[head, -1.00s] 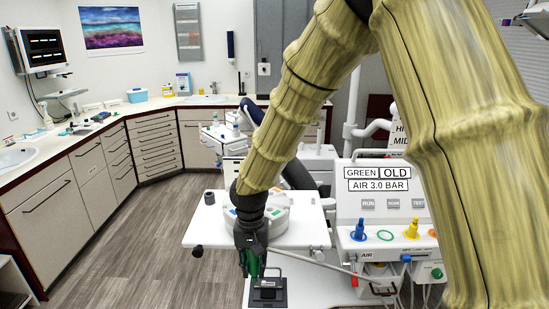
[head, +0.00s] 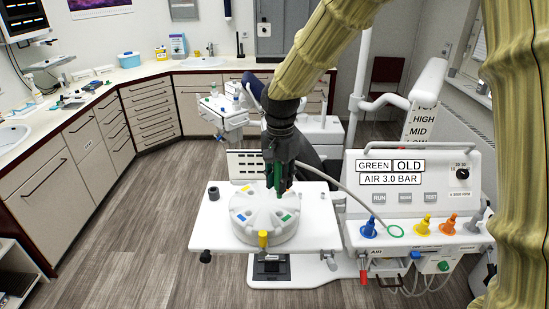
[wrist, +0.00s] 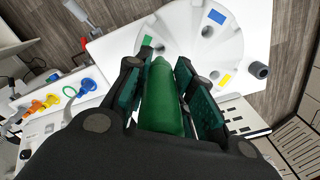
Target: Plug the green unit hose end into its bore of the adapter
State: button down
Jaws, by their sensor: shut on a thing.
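My gripper (head: 279,185) is shut on the green unit hose end (wrist: 162,100), a tapered green piece between the two fingers in the wrist view. In the head view the hose end (head: 278,180) points down over the back right part of the adapter. The adapter (head: 262,205) is a round white disc with bores and coloured labels. Its green label (wrist: 148,40) lies just beyond the hose tip in the wrist view, with a dark bore beside it partly hidden by the fingers. The hose end looks apart from the adapter; the exact gap is unclear.
The adapter stands on a white tray (head: 215,232) with a grey cylinder (head: 213,192) at its left. A yellow piece (head: 263,239) stands at the adapter's front. Right is a unit (head: 413,195) reading "GREEN OLD, AIR 3.0 BAR", with blue, yellow and orange plugs. A pale hose arcs between.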

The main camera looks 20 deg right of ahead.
aim_at(280, 197)
jog(key=shift+w+d+r, duration=0.1)
jog(key=shift+w+r, duration=0.2)
jog(key=shift+s+f, duration=0.2)
jog(key=shift+s, duration=0.3)
jog(key=shift+w+f, duration=0.2)
jog(key=shift+f, duration=0.55)
jog(key=shift+w+f, duration=0.2)
jog(key=shift+f, duration=0.5)
jog(key=shift+s+f, duration=0.3)
jog(key=shift+f, duration=0.45)
jog(key=shift+w+f, duration=0.25)
jog(key=shift+f, duration=0.05)
jog(key=shift+s, duration=0.1)
jog(key=shift+f, duration=0.2)
jog(key=shift+f, duration=0.15)
